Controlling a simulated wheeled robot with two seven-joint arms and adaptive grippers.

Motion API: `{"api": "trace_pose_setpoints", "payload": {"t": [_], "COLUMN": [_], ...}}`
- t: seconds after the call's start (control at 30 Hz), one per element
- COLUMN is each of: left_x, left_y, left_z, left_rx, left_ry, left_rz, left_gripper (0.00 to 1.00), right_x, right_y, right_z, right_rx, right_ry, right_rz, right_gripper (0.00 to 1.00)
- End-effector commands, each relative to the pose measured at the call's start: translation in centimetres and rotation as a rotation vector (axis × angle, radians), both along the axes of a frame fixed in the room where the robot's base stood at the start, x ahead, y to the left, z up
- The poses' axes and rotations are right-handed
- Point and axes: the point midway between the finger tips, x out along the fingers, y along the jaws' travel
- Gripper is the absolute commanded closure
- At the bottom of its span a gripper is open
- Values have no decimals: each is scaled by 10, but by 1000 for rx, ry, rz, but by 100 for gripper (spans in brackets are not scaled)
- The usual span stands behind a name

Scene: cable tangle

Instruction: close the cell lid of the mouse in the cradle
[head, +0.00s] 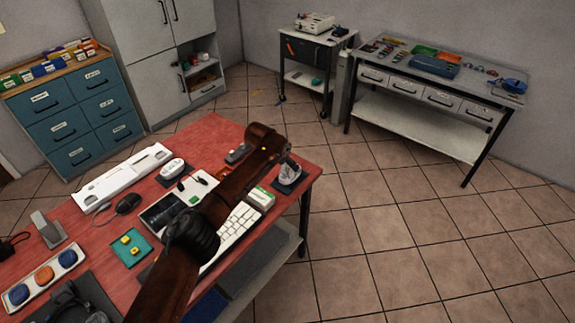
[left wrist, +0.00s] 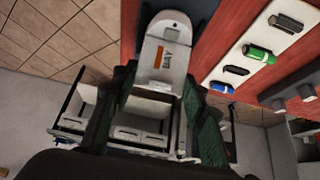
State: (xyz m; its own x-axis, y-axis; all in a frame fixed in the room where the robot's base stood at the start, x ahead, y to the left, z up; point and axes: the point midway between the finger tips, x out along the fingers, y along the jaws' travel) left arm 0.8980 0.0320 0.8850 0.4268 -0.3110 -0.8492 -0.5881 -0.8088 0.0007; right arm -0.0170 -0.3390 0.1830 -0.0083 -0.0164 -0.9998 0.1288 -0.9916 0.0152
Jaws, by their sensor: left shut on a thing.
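The white mouse (head: 289,173) is in a dark cradle (head: 286,187) near the far right corner of the red table. The lid's edge and any gap are too small to make out. In the head view my brown left arm partly hides the gripper. My right gripper is not in view.
A dark mouse (head: 128,203) lies farther left. The table edge is just right of the cradle.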

Motion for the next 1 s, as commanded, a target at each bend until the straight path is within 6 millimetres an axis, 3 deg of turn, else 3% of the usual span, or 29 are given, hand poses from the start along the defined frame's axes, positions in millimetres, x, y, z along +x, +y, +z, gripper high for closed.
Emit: {"api": "trace_pose_setpoints", "payload": {"t": [0.23,0.27,0.53,1.0], "left_x": [0,0,0,-4], "left_y": [0,0,0,4], "left_z": [0,0,1,10], "left_rx": [-1,-1,0,-1], "left_ry": [-1,-1,-1,-2], "left_rz": [0,0,1,-1], "left_gripper": [84,59,41,41], "right_x": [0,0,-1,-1], "right_y": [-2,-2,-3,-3], "right_z": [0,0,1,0], "right_rx": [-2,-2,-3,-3], "right_ry": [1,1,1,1], "right_rz": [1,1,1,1], "right_gripper": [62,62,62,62]}}
